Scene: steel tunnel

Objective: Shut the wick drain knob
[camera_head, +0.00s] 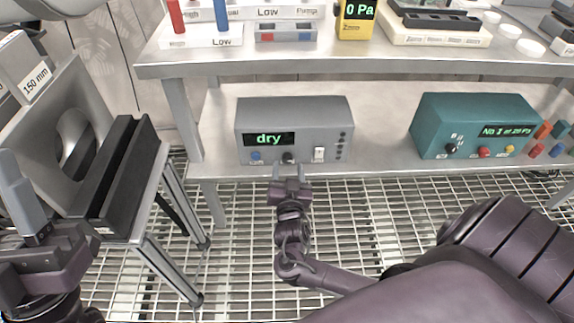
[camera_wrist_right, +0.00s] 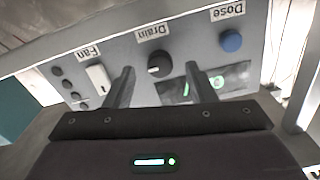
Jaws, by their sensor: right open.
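The wick drain knob (camera_head: 289,157) is a small dark knob on the front of a grey box (camera_head: 295,112) whose display reads "dry". In the right wrist view the knob (camera_wrist_right: 159,64) sits under an upside-down "Drain" label, with a light mark on its face. My right gripper (camera_head: 291,172) is open just in front of the knob. Its two fingers (camera_wrist_right: 160,76) show on either side of the knob, with a gap to each; I cannot tell whether the tips reach its depth. My left gripper (camera_head: 38,225) is at the lower left, away from the box; its finger gap is unclear.
A blue Dose knob (camera_wrist_right: 231,41) and a white Fan switch (camera_wrist_right: 98,77) flank the drain knob. A teal box (camera_head: 470,125) stands right on the same shelf. The upper shelf (camera_head: 370,62) overhangs behind. A black slotted block (camera_head: 115,180) is at left.

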